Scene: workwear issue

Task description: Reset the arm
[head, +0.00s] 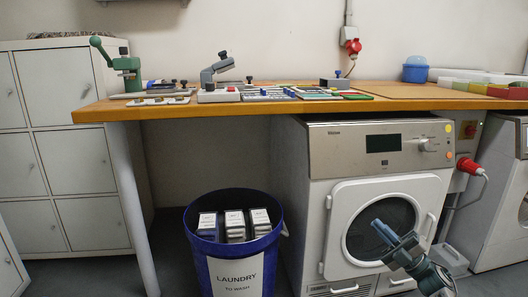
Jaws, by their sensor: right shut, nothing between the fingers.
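My right gripper (377,225) is at the lower right of the head view, in front of the washing machine's round door (337,225). Its fingers are together with nothing between them and point up and to the left. My right arm comes in from the bottom right edge. The gripper is well below the wooden worktop (220,105) and to the right of the blue laundry bin (196,240). My left gripper is not in view.
The worktop holds a green lever press (128,66), a grey stapler-like device (217,72), flat packs and a blue tub (415,70). White lockers (70,160) stand at left. A red plug (468,165) is beside the washing machine.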

